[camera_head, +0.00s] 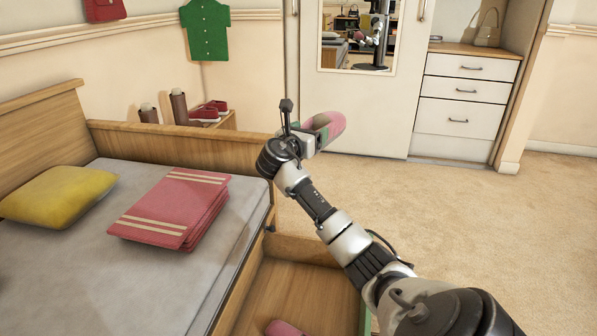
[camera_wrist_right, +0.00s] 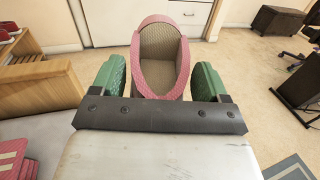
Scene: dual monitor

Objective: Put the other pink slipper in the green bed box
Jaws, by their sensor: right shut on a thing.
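A pink slipper (camera_head: 327,126) is held up in the air by my right gripper (camera_head: 309,133), near the foot end of the bed. In the right wrist view the slipper (camera_wrist_right: 162,55) sits between the two green finger pads of the right gripper (camera_wrist_right: 160,85), its opening facing the camera. Another pink slipper (camera_head: 284,328) lies in the open bed box (camera_head: 305,291), at the bottom edge of the head view. The box has a wooden floor, and a strip of green (camera_head: 365,318) shows at its right side. My left gripper is not in view.
The bed (camera_head: 225,225) has a folded red blanket (camera_head: 175,205) and a yellow pillow (camera_head: 57,196). Red shoes (camera_head: 208,111) stand on a small wooden stand behind it. A white drawer unit (camera_head: 462,100) stands at the back right. The carpet (camera_head: 480,230) at right is clear.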

